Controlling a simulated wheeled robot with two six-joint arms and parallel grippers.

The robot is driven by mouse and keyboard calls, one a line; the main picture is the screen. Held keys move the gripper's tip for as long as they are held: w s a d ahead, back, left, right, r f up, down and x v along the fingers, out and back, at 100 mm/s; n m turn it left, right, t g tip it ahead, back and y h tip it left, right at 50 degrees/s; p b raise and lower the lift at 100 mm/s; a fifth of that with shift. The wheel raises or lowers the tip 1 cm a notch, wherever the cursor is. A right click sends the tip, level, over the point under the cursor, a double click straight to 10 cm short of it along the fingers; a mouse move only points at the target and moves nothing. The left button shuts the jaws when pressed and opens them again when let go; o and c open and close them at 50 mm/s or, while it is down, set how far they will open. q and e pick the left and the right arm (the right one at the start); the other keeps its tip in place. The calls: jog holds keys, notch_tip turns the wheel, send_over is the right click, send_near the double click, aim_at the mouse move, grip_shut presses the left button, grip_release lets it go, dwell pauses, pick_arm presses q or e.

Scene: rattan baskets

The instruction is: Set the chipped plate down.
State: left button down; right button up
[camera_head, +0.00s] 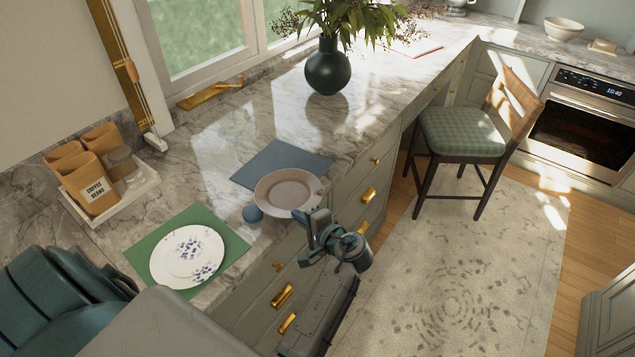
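A beige plate with a pale rim (277,205) is tilted slightly over the near part of a blue-grey mat (268,160), at the counter's front edge. I take it for the chipped plate, but the chip is too small to make out. The plate seems held a little above the counter. A white plate with blue flowers (187,254) lies on a green mat (226,240).
A white tray (115,205) with coffee canisters stands at the left. A dark vase (327,70) with leaves stands behind. A chair (463,133) is on the right.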

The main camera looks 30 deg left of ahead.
pick_arm(q)
jog(key=w+d+f+m+t+h+b, duration=0.2)
jog(key=d+f+m+t+h+b, duration=0.2)
jog(key=d+m+t+b, duration=0.15)
jog(key=d+r+m+t+h+b, duration=0.5)
jog(key=d+r+m+h, duration=0.3)
jog(key=m+h, duration=0.1)
jog(key=shift+w+d+h, duration=0.2)
jog(key=shift+w+h, duration=0.2)
jog(key=shift+h, duration=0.2)
